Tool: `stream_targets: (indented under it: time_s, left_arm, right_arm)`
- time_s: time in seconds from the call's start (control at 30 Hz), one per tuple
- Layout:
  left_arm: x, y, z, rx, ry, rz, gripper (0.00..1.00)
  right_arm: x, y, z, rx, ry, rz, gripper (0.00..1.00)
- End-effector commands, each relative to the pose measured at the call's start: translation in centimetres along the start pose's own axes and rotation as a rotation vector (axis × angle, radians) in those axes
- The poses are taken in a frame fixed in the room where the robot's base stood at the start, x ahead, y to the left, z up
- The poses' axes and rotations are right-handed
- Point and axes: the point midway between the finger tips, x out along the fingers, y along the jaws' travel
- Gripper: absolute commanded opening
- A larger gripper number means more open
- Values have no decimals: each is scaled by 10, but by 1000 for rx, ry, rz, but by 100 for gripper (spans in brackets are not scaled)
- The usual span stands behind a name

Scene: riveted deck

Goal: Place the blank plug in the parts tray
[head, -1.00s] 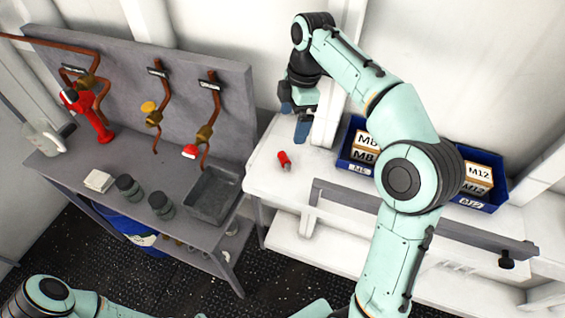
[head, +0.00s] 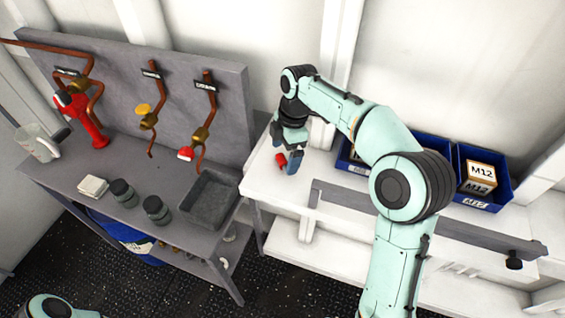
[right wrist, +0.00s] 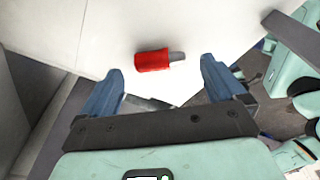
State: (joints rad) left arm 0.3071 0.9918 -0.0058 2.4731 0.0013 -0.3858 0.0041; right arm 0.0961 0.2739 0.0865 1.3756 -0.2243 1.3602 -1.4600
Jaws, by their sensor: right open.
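The blank plug (right wrist: 153,61) is red with a grey tip. It lies on its side on the white bench top, and in the head view it shows as a small red piece (head: 280,160) partly hidden by my right gripper. My right gripper (head: 286,157) points down over it with blue fingers apart. In the right wrist view the plug lies ahead of and between the two open fingers, not gripped. The parts tray (head: 228,190) is a grey, open, empty-looking tray on the grey bench to the left. My left gripper is out of view.
Blue bins (head: 487,206) with boxes, one marked M12, stand on the white bench to the right, partly behind my right arm. The grey bench holds two dark jars (head: 157,210), a white block (head: 93,186) and a mug (head: 37,143). Copper pipes with valves (head: 200,137) rise behind.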

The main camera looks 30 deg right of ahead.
Motion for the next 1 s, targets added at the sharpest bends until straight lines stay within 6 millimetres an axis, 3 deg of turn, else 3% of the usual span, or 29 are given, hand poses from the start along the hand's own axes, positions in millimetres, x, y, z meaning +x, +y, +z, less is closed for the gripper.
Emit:
stream_targets:
  time_s: [0.13, 0.4, 0.6, 0.67, 1.0]
  left_arm:
    - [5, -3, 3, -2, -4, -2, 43]
    - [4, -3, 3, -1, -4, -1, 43]
    - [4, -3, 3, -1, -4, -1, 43]
    - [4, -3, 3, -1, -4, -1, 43]
    - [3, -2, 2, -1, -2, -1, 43]
  right_arm:
    - [19, -1, 0, 0, -1, -2, 96]
    - [20, 0, 0, 1, -1, 2, 96]
    - [20, 0, 0, 0, -1, 2, 36]
    - [20, 0, 0, 0, -1, 2, 32]
    - [14, 1, -1, 0, -1, 3, 31]
